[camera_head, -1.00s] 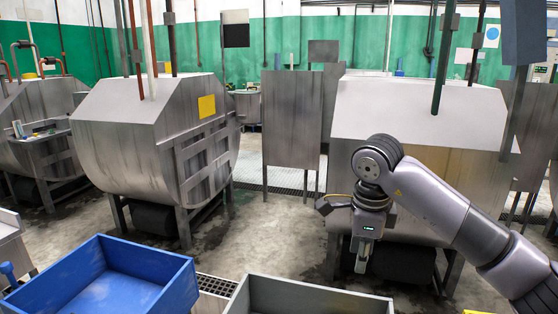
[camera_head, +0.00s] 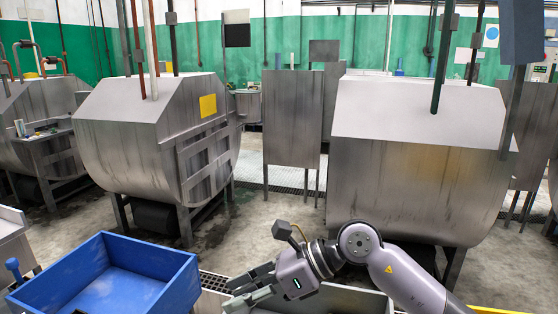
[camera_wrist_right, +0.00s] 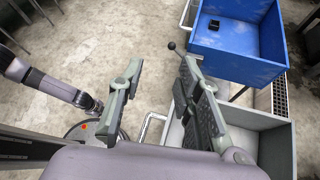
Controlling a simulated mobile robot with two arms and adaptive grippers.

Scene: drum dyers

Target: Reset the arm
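My right gripper (camera_head: 232,292) is low in the head view, its fingers pointing left over the grey bin (camera_head: 375,302). In the right wrist view its two fingers (camera_wrist_right: 161,68) are spread apart with nothing between them. My right arm (camera_head: 395,270) comes in from the lower right and is bent. My left gripper does not show in the head view.
A blue bin (camera_head: 180,285) stands left of the gripper; it also shows in the right wrist view (camera_wrist_right: 235,58), with a small dark object (camera_wrist_right: 212,25) inside. Large metal drums (camera_head: 130,150) (camera_head: 410,185) stand behind.

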